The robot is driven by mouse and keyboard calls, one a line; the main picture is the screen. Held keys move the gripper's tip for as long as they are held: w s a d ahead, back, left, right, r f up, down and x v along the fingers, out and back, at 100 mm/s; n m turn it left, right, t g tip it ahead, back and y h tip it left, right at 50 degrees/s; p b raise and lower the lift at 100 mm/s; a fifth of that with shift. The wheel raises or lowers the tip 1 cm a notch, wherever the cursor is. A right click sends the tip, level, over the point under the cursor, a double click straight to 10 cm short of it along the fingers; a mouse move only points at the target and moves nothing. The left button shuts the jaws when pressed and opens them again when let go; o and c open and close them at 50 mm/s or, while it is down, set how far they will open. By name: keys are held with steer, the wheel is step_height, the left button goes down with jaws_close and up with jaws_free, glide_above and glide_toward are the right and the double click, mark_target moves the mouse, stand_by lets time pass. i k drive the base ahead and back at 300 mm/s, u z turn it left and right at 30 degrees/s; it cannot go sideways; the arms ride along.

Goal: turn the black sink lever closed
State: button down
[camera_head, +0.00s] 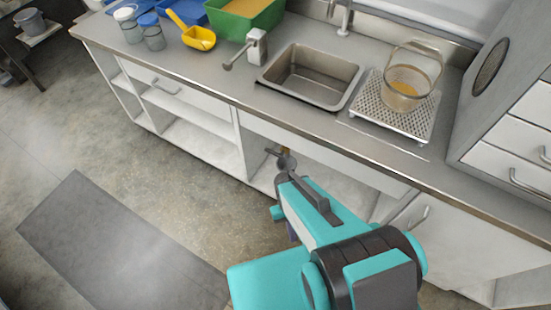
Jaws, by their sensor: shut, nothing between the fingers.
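My teal arm reaches in from the lower right toward this bay. The steel sink basin (313,76) is set in the counter above and looks empty.
A grey tap fitting (257,45) stands left of the basin. A perforated tray (372,109) bears a clear beaker (407,85) on the right. A yellow scoop (198,38) and green bin (243,24) lie at the back. The counter edge overhangs the bay.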

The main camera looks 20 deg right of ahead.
mark_target(280, 156)
steer(key=z, duration=0.05)
steer(key=k, duration=1.65)
steer(key=u, duration=0.95)
steer(key=i, duration=1)
steer(key=u, duration=0.1)
